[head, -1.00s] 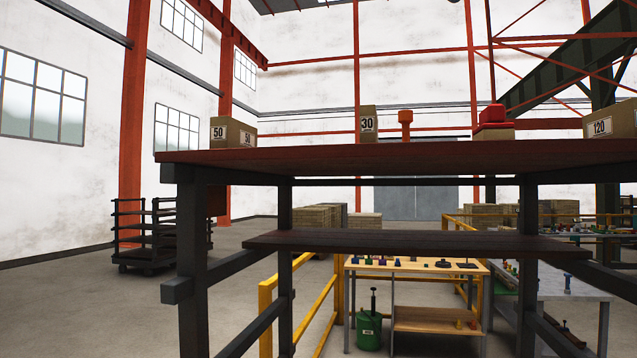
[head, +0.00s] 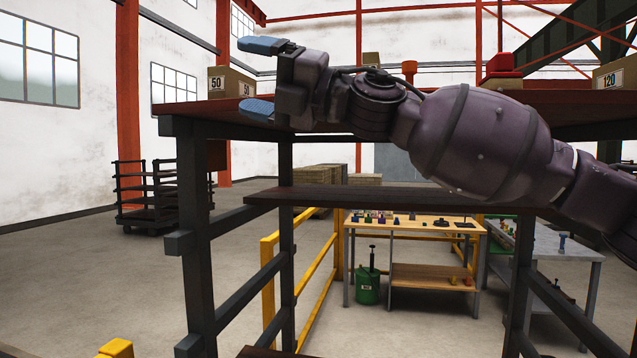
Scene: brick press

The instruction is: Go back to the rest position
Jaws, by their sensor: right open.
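My right gripper (head: 262,77) is at the upper left of the head view, with its arm reaching in from the right edge. Its two blue-tipped fingers point left and stand wide apart, with nothing between them. It is in front of the dark red tabletop of the tall rack, next to a box marked 50 (head: 232,82). I cannot tell whether it touches either. My left gripper is not in view.
The tall dark rack (head: 187,210) stands close ahead, with a lower shelf (head: 370,199). A red press-like object (head: 502,68) and a box marked 120 (head: 614,76) are on top. Behind are a yellow railing (head: 268,290), a wooden workbench (head: 415,225) and a green can (head: 368,288). Open floor lies left.

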